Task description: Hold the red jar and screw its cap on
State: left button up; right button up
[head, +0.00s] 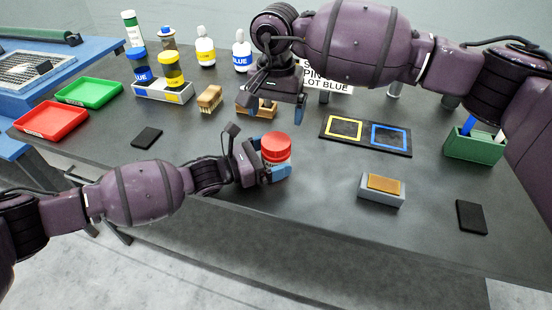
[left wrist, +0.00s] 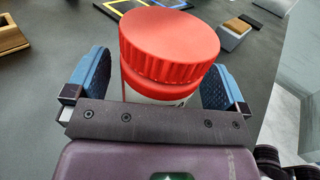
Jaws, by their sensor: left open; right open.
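The red jar (head: 279,159) stands upright on the dark table at the front middle, with a pale label. A ribbed red cap (head: 276,143) sits on its top; I cannot tell how tightly. In the left wrist view the cap (left wrist: 168,45) rests above a red band, and part of the jar (left wrist: 150,97) shows below. My left gripper (head: 268,166) is open around the jar, and its blue fingers (left wrist: 157,88) stand on either side, apart from it at least on the right. My right gripper (head: 277,108) is open and empty, pointing down behind the jar.
A wooden block (head: 262,111) lies beneath my right gripper. A black board (head: 354,147) with yellow and blue squares, a grey block with a tan top (head: 382,189) and a green bin (head: 472,147) stand right.

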pick_arm(q)
jog(key=shift+w+d, duration=0.25)
jog(key=shift+d, duration=0.25)
jog(key=shift+c, duration=0.3)
jog(key=c, duration=1.4)
jog(key=shift+c, duration=1.3)
pick_arm(e)
jog(key=shift+s+f, duration=0.1)
jog(key=shift+f, duration=0.15)
jog(key=shift+s+a+f, duration=0.1)
jog(key=shift+a, duration=0.05)
jog(key=m, duration=0.6)
jog(key=shift+m, duration=0.3)
jog(key=m, duration=0.3)
jog(key=shift+w+r+m, duration=0.2)
jog(key=shift+r+m, duration=0.15)
jog(key=shift+m, duration=0.05)
jog(key=m, duration=0.3)
